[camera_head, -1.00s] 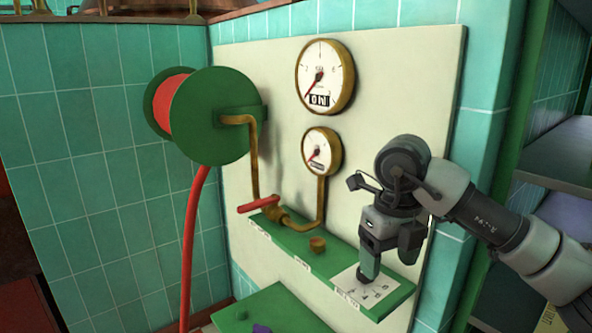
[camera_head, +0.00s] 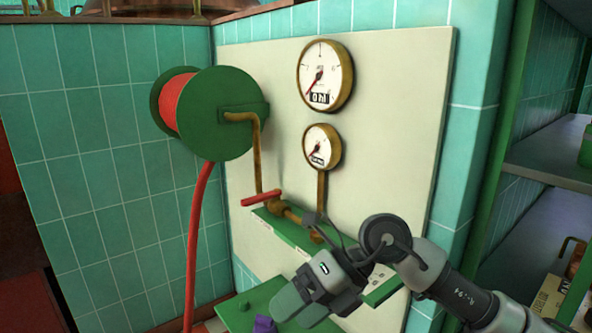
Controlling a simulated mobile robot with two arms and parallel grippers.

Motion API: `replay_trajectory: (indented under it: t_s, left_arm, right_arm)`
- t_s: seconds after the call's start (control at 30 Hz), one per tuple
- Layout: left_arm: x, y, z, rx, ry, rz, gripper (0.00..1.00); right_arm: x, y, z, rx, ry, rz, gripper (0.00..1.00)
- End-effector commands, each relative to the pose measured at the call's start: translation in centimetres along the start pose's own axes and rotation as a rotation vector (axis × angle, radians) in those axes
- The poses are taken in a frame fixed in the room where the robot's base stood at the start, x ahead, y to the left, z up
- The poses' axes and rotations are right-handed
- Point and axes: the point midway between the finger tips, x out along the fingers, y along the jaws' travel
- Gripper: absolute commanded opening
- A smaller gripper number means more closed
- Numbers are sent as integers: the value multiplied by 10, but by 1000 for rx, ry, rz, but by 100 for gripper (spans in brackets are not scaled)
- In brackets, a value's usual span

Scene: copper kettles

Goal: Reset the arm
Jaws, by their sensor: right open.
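My right gripper (camera_head: 298,310) reaches in from the lower right, its fingers pointing down and left. It is open, and I see nothing between its fingers. It hangs in front of the green ledge (camera_head: 283,228) on the cream panel and hides part of that ledge. My left gripper is not in view.
A red-handled valve (camera_head: 261,198) sits on the ledge's left end, below two round gauges (camera_head: 325,75). A green hose reel (camera_head: 215,110) with a red hose (camera_head: 197,240) is at the left. A purple object (camera_head: 264,325) lies on a green surface below. Shelves (camera_head: 545,150) stand at right.

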Motion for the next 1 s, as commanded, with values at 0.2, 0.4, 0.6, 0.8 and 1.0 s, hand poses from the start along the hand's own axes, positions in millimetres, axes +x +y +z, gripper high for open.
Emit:
replay_trajectory:
  t_s: [0.2,0.4,0.6,0.8,1.0]
  left_arm:
    - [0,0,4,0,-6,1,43]
    - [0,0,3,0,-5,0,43]
    - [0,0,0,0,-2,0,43]
    - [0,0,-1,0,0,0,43]
    - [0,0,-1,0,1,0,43]
  right_arm:
    - [18,61,2,92,-272,607,69]
    - [-20,65,14,364,-623,1065,69]
    - [-58,1,8,800,-1014,1346,69]
    - [-60,-101,-40,1376,-1385,1394,69]
    - [-19,-185,-138,2030,-1644,1171,69]
